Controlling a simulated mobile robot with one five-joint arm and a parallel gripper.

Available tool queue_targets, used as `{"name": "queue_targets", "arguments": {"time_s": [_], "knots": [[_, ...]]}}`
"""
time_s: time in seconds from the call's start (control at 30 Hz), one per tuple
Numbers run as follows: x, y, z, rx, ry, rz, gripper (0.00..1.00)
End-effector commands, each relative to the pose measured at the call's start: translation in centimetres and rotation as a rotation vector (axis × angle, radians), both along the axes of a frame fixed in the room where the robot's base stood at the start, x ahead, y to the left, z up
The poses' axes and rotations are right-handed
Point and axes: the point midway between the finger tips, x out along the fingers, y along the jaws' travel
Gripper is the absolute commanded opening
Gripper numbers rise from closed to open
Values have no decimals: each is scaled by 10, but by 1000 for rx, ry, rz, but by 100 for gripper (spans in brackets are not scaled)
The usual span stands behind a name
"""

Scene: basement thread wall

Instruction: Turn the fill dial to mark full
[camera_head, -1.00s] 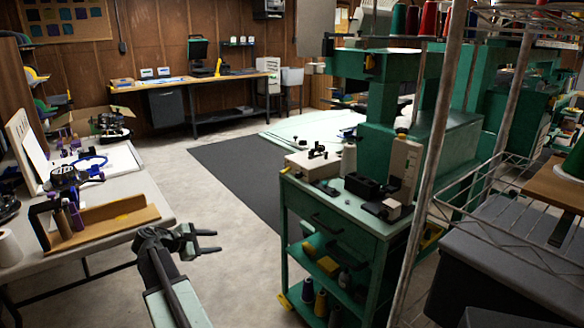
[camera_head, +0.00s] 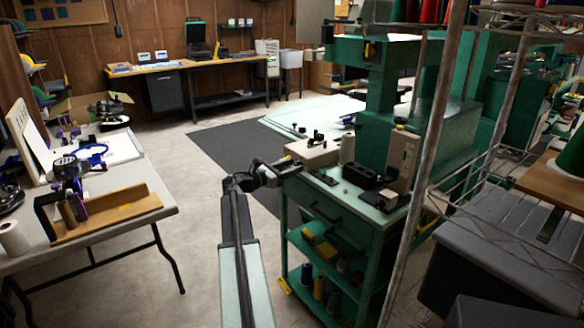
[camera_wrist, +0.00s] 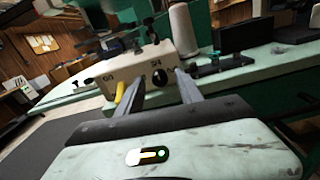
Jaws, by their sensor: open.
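A beige box (camera_head: 318,152) stands on the green cart, with small black fittings on top. In the wrist view the box (camera_wrist: 128,72) shows its front, with a round black dial (camera_wrist: 159,77) under a small marking that looks like "3/4". A second marking to the left is blurred, and I cannot make out a full mark or pointer. My gripper (camera_wrist: 157,73) is open and empty, its two fingers on either side of the dial in the picture. I cannot tell whether they touch it. In the head view my gripper (camera_head: 276,170) is beside the box's left end.
A yellow lever (camera_wrist: 122,91) shows beside my left finger. A white spool (camera_head: 348,149) and black holders stand on the green cart (camera_head: 335,207). A wire rack stands at right, a cluttered table (camera_head: 140,180) at left. Floor between is clear.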

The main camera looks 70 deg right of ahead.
Motion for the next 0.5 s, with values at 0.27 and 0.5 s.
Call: {"name": "queue_targets", "arguments": {"time_s": [0.27,0.5], "knots": [[-3,-5,0,0,-1,2,44],[-2,-4,0,0,-1,2,0]]}}
